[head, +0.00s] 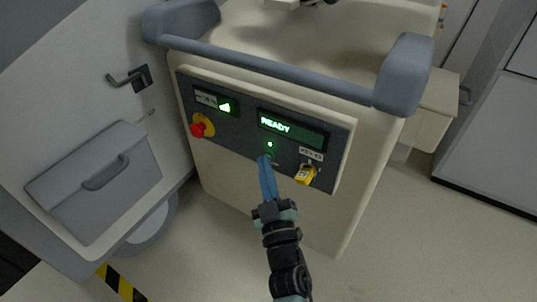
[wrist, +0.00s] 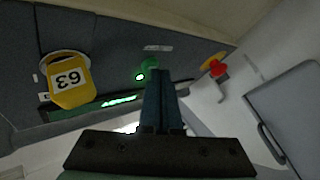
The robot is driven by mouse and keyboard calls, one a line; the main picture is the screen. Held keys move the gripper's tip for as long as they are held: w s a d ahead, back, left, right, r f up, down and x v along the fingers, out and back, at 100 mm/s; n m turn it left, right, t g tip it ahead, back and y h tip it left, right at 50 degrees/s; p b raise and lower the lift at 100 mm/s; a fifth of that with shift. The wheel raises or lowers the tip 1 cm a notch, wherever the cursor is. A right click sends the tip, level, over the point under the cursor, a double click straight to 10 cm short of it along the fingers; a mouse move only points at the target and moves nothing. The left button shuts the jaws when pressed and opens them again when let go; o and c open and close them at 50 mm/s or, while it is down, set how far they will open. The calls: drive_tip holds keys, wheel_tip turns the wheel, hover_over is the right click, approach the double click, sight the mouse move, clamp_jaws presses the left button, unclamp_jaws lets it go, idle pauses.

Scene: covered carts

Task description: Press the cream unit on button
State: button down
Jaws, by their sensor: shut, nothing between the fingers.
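The cream unit (head: 325,215) has a dark control panel (head: 238,128) on its front, with a lit READY display (head: 292,129). In the head view the lamp (head: 270,144) shows just above my fingertips, which largely hide the button. My gripper (head: 264,159) is shut and empty, its blue fingers pointing at the panel at the button. Its tips also show in the wrist view (wrist: 158,73). I cannot tell whether they touch the button.
A red stop knob (head: 198,130) on a yellow base sits at the panel's left. A yellow tag (head: 305,175) hangs at its right, numbered 63 in the wrist view (wrist: 68,82). A grey handrail (head: 270,66) runs above. A grey-lidded cart (head: 95,175) stands at left.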

drive_tip(key=shift+w+d, duration=0.2)
idle(0.4)
drive_tip(key=shift+s+a, duration=0.55)
drive_tip(key=shift+s, duration=0.15)
drive_tip(key=s+a, duration=0.1)
drive_tip(key=s, duration=0.1)
drive_tip(key=s+a, duration=0.2)
drive_tip(key=shift+p, duration=0.3)
idle(0.8)
